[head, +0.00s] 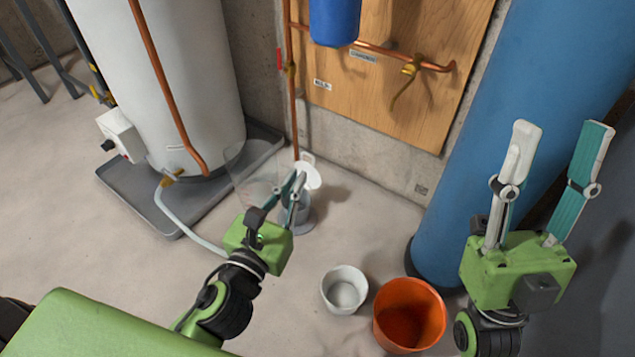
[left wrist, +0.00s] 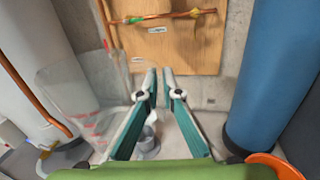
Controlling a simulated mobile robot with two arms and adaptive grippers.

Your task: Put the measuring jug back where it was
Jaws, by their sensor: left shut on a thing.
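The measuring jug (head: 252,168) is clear and see-through, and shows faintly left of my left gripper (head: 297,177) in the head view. In the left wrist view the measuring jug (left wrist: 85,105) has red marks and tilts at the left of my fingers. My left gripper (left wrist: 159,82) is shut on it, probably at the handle; the grip itself is hard to make out. My right gripper (head: 562,130) is open and empty at the right, pointing up.
A white thing (head: 309,172) and a grey round thing (head: 306,222) are partly behind my left fingers. A white bowl (head: 344,290) and an orange bucket (head: 409,315) stand on the floor. The white tank (head: 170,80) stands on a grey tray (head: 140,205); a blue column (head: 490,110) rises right.

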